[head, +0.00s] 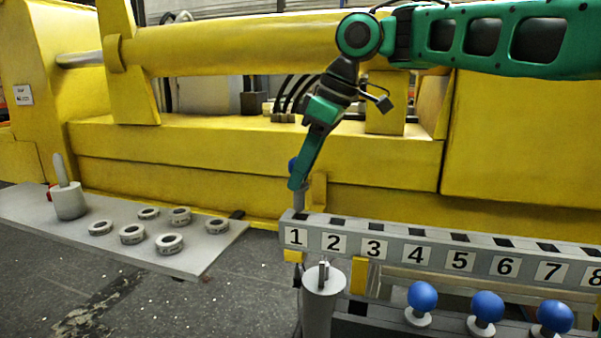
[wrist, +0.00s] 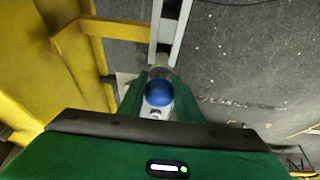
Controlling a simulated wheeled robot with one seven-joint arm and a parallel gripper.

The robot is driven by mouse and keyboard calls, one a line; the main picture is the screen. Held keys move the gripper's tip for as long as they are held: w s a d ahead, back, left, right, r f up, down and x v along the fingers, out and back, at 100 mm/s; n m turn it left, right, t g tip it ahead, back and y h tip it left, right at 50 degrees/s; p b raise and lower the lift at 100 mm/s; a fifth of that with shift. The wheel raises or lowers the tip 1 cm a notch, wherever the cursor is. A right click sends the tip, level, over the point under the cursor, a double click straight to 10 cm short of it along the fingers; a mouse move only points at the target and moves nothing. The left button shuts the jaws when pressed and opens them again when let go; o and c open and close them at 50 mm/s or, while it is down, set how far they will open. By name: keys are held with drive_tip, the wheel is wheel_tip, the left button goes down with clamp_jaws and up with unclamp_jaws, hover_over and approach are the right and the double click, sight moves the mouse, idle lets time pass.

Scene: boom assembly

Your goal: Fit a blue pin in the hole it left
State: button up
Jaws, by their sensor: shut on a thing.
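My gripper (head: 296,180) is shut on a blue pin (head: 292,165) at the left end of the numbered rail (head: 395,252). The pin's pale shank points down near label 1; I cannot tell whether its tip is in a hole. In the wrist view the pin's blue ball (wrist: 158,93) sits between the green fingers, in line with the grey rail end (wrist: 165,45). Three more blue-ball pins (head: 422,296), (head: 486,307), (head: 554,317) stand on white bases in front of the rail. The hole itself is not clearly visible.
A grey post with a metal tip (head: 323,290) stands in front of the rail. At left, a grey board (head: 35,208) holds several rings (head: 132,234) and a cylinder with a rod (head: 68,200). A yellow boom (head: 240,150) runs close behind my arm.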

sight(305, 185)
drive_tip(key=shift+s+d, duration=0.1)
drive_tip(key=shift+d, duration=0.05)
drive_tip(key=shift+f, duration=0.1)
idle(0.4)
drive_tip(key=shift+f, duration=1.6)
drive_tip(key=shift+f, duration=0.1)
drive_tip(key=shift+f, duration=1)
drive_tip(key=o, duration=1.3)
